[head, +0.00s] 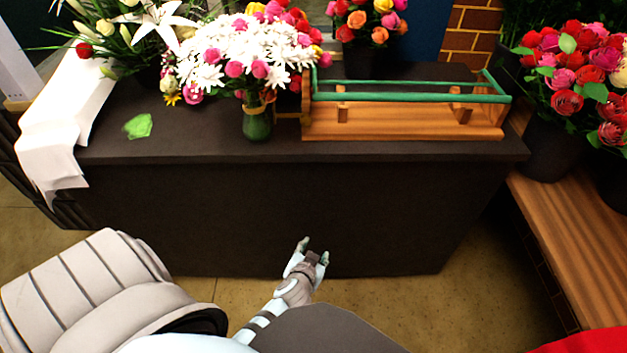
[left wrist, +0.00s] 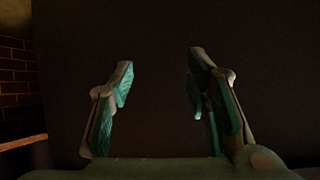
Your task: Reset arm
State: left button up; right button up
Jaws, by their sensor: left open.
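My left gripper (head: 314,248) is open and empty, low in front of the dark counter's front face, below the counter top. In the left wrist view its two fingers (left wrist: 160,85) stand apart with only the dark counter face (left wrist: 158,35) behind them. My right gripper is not in view.
The dark counter (head: 280,160) bears a green vase (head: 257,124) with white and pink flowers, a wooden rack (head: 400,123) with green rails, a green leaf (head: 138,126) and white paper (head: 62,125). A wooden bench (head: 570,235) with potted roses stands right. Floor is clear before the counter.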

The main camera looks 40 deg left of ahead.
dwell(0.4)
pick_arm(q)
jog(key=s+d+f+m+g+h, duration=0.2)
jog(key=s+d+f+g+h, duration=0.1)
jog(key=s+f, duration=0.85)
jog(key=s+a+f+g, duration=0.1)
jog(key=s+f, duration=0.4)
jog(key=s, duration=0.6)
jog(key=s+a+f+g, duration=0.1)
jog(key=s+f+g, duration=0.3)
jog(key=s, duration=0.7)
jog(key=shift+s+f+g, duration=0.3)
jog(key=shift+f, duration=0.65)
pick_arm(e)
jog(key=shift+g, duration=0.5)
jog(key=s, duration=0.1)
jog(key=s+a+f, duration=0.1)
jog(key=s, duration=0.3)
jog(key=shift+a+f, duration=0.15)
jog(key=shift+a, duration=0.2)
